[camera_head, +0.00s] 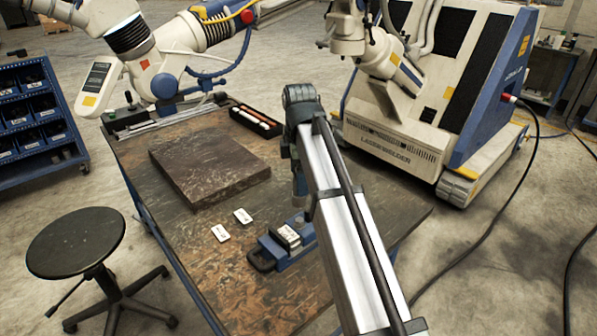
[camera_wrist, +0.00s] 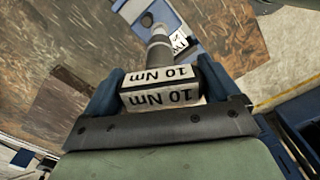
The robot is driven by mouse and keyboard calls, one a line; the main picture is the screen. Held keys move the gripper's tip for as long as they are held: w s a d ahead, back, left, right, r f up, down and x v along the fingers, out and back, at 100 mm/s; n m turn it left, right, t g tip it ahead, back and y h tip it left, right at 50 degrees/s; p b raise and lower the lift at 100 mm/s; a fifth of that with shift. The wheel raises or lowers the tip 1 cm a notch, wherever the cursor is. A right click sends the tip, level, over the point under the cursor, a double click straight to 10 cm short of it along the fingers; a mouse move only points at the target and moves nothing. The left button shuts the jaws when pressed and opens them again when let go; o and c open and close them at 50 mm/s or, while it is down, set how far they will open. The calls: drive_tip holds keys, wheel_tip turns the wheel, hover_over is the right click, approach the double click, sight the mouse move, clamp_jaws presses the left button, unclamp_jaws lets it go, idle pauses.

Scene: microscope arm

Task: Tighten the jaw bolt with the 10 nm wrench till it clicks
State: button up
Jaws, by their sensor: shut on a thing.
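My gripper (camera_wrist: 160,88) is shut on the 10 Nm wrench (camera_wrist: 160,97), a block-shaped handle marked "10 Nm" between the two blue fingers. The wrench's grey shaft (camera_wrist: 157,52) points away from the fingers toward a blue vise (camera_wrist: 172,20). A small round dark part (camera_wrist: 147,20) shows at the far end of the shaft; I cannot tell whether it touches the bolt. In the head view the blue vise (camera_head: 265,256) sits at the table's front, with a pale labelled block (camera_head: 288,236) at its jaws. The jaw bolt is not clear in either view, and my arm hides much of the wrench.
A dark stone slab (camera_head: 208,165) lies on the worn table (camera_head: 190,265). A black tray with tools (camera_head: 257,122) is at the back. A stool (camera_head: 76,240) stands at the left.

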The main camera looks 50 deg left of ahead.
sight(299, 199)
drive_tip(key=shift+f, duration=0.1)
idle(0.6)
drive_tip(key=shift+f, duration=2.4)
drive_tip(key=shift+f, duration=1.6)
drive_tip(key=shift+m, duration=1.8)
